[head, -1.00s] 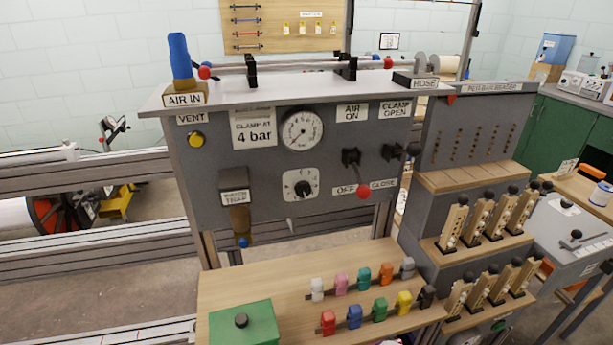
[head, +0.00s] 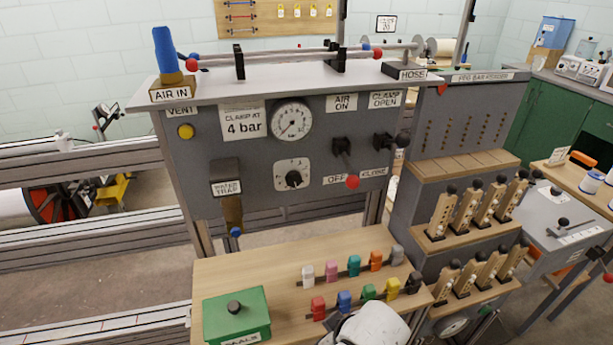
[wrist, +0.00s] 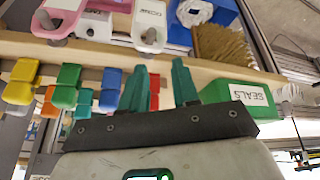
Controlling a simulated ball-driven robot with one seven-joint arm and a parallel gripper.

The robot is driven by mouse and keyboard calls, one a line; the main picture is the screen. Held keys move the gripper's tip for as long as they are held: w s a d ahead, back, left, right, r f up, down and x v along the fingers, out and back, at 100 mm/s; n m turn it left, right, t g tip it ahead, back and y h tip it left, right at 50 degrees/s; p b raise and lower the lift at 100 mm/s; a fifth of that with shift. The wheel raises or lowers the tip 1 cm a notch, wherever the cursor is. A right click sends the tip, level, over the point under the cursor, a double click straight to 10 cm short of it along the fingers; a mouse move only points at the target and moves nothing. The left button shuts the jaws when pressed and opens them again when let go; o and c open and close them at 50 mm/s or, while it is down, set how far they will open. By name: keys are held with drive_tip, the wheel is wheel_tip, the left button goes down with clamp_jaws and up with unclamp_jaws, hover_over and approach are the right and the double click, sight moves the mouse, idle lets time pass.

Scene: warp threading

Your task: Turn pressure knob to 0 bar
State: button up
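The pressure knob (head: 293,178) is a small black knob on a white square dial plate, in the middle of the grey panel (head: 262,190) in the head view. The setting it points to is too small to read. The round white gauge (head: 292,121) sits just above it; its needle seems to point to the lower left. My gripper (wrist: 160,88) shows in the wrist view with two teal fingers apart and nothing held between them. In the head view, a white part of my arm (head: 372,326) shows at the bottom, below and right of the knob; its fingers are hidden there.
Below, a wooden shelf (head: 265,268) holds coloured clips and a green box (head: 237,316). Space before the knob looks clear.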

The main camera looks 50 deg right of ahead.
sight(294, 182)
drive_tip(key=o, duration=0.4)
drive_tip(key=w+d+r+m+t+h, duration=0.1)
drive_tip(key=w+d+r+h, duration=0.1)
drive_tip(key=w+d+r, duration=0.1)
drive_tip(key=w+d+r+m+t+h, duration=0.2)
drive_tip(key=w+d+r, duration=0.1)
drive_tip(key=w+d+r+m+t+h, duration=0.1)
drive_tip(key=w+d+r, duration=0.2)
drive_tip(key=shift+d+r+m+t+h, duration=0.3)
drive_tip(key=shift+r+h, duration=0.05)
drive_tip(key=shift+h, duration=0.05)
drive_tip(key=shift+o, duration=1.3)
drive_tip(key=w+d+r+m+t+h, duration=0.1)
drive_tip(key=w+r+t+h, duration=0.1)
drive_tip(key=r, duration=0.3)
drive_tip(key=shift+w+d+t, duration=0.3)
drive_tip(key=shift+w+t, duration=0.1)
drive_tip(key=shift+w, duration=0.4)
drive_tip(key=w+d+r+t, duration=0.1)
drive_tip(key=w, duration=0.3)
drive_tip(key=w+d+r+p, duration=0.1)
drive_tip(key=w+d, duration=0.1)
drive_tip(key=w, duration=0.2)
drive_tip(key=w+d+r+t+p, duration=0.1)
drive_tip(key=w+d, duration=0.1)
drive_tip(key=w, duration=0.1)
drive_tip(key=shift+w+r+n+t+h, duration=0.2)
drive_tip(key=shift+w+n+t+h, duration=0.1)
drive_tip(key=shift+w+h, duration=0.1)
drive_tip(key=c, duration=1.1)
